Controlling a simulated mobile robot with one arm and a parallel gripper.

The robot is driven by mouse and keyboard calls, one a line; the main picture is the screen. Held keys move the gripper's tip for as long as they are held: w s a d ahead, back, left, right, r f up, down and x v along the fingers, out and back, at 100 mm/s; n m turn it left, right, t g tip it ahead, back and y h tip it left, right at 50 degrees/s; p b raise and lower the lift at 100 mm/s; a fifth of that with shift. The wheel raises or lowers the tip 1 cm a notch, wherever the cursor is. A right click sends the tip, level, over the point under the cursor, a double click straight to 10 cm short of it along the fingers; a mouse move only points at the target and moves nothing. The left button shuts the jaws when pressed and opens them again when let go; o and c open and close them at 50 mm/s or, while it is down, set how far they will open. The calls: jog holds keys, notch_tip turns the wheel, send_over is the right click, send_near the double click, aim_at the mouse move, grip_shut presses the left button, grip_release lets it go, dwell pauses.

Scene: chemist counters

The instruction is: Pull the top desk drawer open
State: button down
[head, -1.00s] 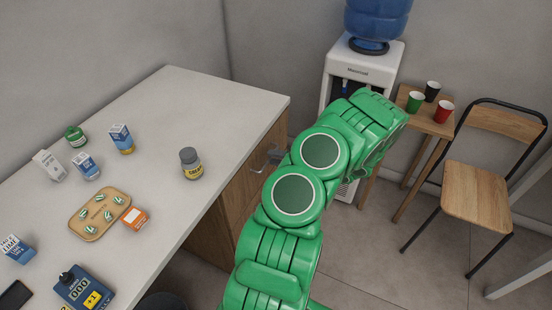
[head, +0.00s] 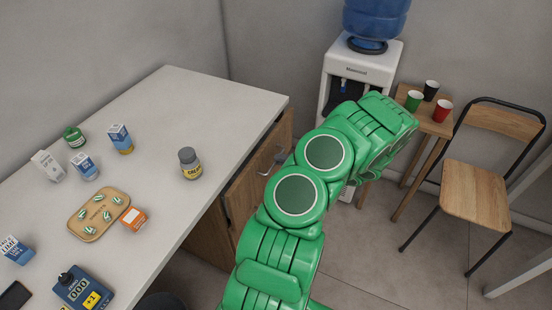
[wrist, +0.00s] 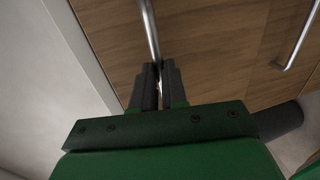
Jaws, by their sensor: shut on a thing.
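The top desk drawer (head: 258,178) has a wooden front under the white desk top. In the head view the front stands out a little from the desk, with a gap at its near side. Its metal bar handle (wrist: 150,28) runs between the dark fingers of my gripper (wrist: 158,85) in the wrist view. My gripper is shut on this handle. In the head view my green arm hides much of the gripper and part of the drawer front.
A second handle (wrist: 297,40) sits on another wooden front. A water cooler (head: 360,72), small table and chair (head: 477,190) stand right. Floor between is clear.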

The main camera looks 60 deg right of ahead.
jog(key=f+v, duration=0.2)
jog(key=v, duration=1.1)
jog(key=s+f+v, duration=0.1)
jog(key=f+v, duration=0.2)
jog(key=v, duration=0.9)
jog(key=shift+s+f, duration=0.2)
jog(key=shift+s, duration=0.25)
jog(key=c, duration=1.2)
grip_release()
jog(key=shift+o, duration=0.2)
jog(key=v, duration=0.7)
jog(key=shift+s, duration=0.35)
jog(key=shift+r, duration=0.1)
